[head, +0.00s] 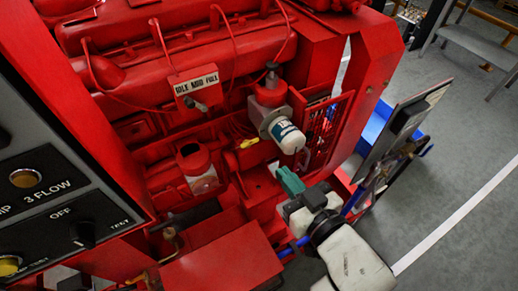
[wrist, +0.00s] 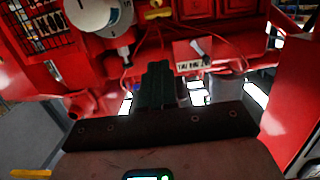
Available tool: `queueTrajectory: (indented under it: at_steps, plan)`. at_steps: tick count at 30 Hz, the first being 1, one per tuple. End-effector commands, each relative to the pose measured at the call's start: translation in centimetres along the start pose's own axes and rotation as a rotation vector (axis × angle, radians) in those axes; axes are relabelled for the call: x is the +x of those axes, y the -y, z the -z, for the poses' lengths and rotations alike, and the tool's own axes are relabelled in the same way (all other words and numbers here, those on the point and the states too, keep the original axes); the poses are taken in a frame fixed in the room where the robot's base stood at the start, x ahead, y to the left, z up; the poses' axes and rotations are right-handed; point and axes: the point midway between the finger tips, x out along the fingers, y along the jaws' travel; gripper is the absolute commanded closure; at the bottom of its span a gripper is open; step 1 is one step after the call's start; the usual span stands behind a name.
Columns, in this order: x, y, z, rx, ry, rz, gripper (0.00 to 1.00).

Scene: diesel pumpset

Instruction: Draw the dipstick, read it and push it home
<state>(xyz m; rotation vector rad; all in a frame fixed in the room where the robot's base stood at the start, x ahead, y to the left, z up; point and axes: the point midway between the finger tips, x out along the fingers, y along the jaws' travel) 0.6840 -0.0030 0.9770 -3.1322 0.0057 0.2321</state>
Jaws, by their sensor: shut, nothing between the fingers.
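A small yellow handle (head: 249,142), which looks like the dipstick's grip, sits low on the red engine (head: 190,85), left of the white filter. It also appears as a yellow piece (wrist: 158,13) at the top of the wrist view. I cannot see a stick below it, so its seating is unclear. My gripper (head: 287,178) has green fingers and is shut and empty. It is below and right of the yellow handle, apart from it. The fingers (wrist: 160,82) also show in the wrist view, together and pointing toward the engine.
The white filter (head: 287,134) juts out just above my gripper. A lever plate reading "IDLE MID FULL" (head: 195,81) is higher left. A control panel (head: 60,200) fills the lower left. A blue tray (head: 375,130) lies right of the engine; grey floor (head: 450,150) is open beyond.

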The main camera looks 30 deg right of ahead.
Motion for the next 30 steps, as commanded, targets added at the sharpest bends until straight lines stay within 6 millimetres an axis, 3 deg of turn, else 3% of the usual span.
queueTrajectory:
  at_steps: [8, 20, 30]
  plan:
    - [2.6, 0.2, 0.5, 0.0, -0.01, 0.005, 1.0]
    - [9.9, 0.2, 0.5, -0.001, -0.007, 0.004, 1.0]
    - [12.6, 0.1, -2.4, 0.0, -0.006, 0.003, 1.0]
